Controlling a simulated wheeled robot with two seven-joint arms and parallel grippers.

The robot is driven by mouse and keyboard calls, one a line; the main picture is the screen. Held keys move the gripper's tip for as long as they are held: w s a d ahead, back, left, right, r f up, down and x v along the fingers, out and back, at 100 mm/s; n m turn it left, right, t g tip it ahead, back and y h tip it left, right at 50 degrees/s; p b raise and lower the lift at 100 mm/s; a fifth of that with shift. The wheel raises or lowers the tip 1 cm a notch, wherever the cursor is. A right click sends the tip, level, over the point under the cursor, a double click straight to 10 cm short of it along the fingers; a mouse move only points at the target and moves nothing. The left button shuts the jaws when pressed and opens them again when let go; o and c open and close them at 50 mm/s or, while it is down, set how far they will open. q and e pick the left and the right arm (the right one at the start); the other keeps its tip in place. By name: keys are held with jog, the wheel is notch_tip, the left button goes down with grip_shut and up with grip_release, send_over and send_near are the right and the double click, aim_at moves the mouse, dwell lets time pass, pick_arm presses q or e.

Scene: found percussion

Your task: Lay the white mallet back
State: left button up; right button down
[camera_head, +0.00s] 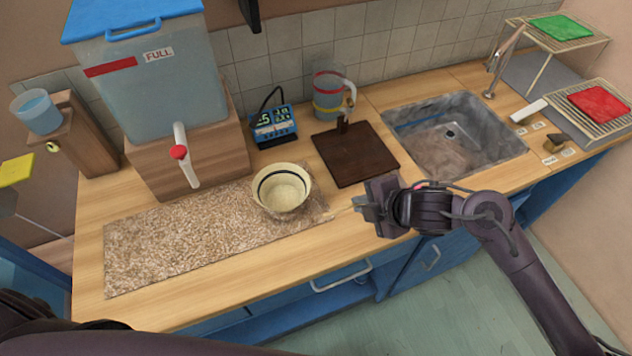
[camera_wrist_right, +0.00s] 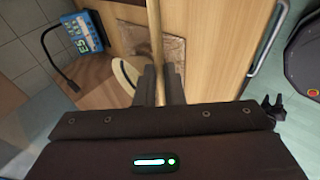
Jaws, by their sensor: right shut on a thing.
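My right gripper (camera_head: 368,206) is over the counter's front edge, right of the bowl and in front of the dark board. In the right wrist view, its fingers (camera_wrist_right: 161,85) are shut on a thin pale wooden stick (camera_wrist_right: 154,35), which looks like a mallet handle. The stick runs out of the top of that view. No mallet head shows, so I cannot see its colour. My left gripper is not in view.
A cream bowl (camera_head: 282,190) stands on a speckled mat (camera_head: 165,240). Behind are a blue meter (camera_head: 273,126), a jug (camera_head: 330,95) and a dark board (camera_head: 355,152). A sink (camera_head: 455,135), a white bar (camera_head: 528,111) and wire racks (camera_head: 590,120) are at right.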

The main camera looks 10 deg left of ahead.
jog(key=t+h, duration=0.1)
jog(key=h, duration=0.1)
send_over(383, 241)
notch_tip(383, 241, down, 3)
jog(key=shift+w+f+m, duration=0.1)
jog(key=shift+w+m, duration=0.05)
jog(key=shift+m, duration=0.15)
notch_tip(383, 241, down, 6)
jog(key=b, duration=0.5)
jog(key=shift+f, duration=0.25)
jog(key=shift+f+b, duration=0.2)
jog(key=shift+b, duration=0.15)
jog(key=shift+f, duration=0.1)
